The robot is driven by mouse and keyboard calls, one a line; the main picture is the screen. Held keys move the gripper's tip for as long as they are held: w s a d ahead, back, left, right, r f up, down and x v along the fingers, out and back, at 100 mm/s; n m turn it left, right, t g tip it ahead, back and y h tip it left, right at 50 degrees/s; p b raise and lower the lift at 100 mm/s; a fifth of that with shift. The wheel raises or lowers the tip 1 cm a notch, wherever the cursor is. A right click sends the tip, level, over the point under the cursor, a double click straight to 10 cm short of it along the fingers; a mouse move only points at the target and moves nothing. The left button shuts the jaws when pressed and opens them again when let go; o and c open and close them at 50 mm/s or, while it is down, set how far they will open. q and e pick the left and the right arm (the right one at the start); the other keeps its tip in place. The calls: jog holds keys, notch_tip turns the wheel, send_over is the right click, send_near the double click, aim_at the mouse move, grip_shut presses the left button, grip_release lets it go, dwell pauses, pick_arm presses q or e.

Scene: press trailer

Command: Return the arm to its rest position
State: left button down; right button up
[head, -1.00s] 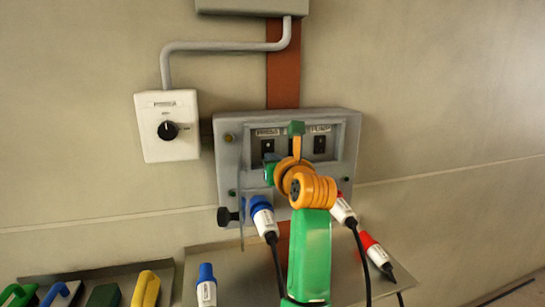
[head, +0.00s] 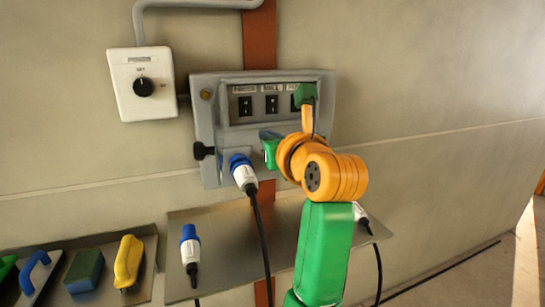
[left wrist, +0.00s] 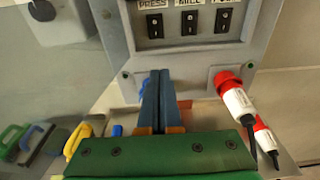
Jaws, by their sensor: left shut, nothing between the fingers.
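My left arm, green and orange, rises from the bottom of the head view in front of the panel. Its gripper (head: 268,138) is mostly hidden, near the panel's lower edge. The grey panel (head: 204,112) has black switches labelled PRESS, MILL and a third label partly hidden. A blue plug (head: 243,173) sits in its left socket. A red plug (left wrist: 237,100) sits in its right socket. My right gripper is out of view.
A white knob box (head: 143,97) is on the wall. A metal shelf (head: 225,225) below holds a loose blue plug (head: 190,247) and a loose red plug (left wrist: 267,140). A tray (head: 145,250) at left holds brushes and a sponge. Cables hang down. The right side is open.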

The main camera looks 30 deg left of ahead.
pick_arm(q)
jog(key=shift+v, duration=1)
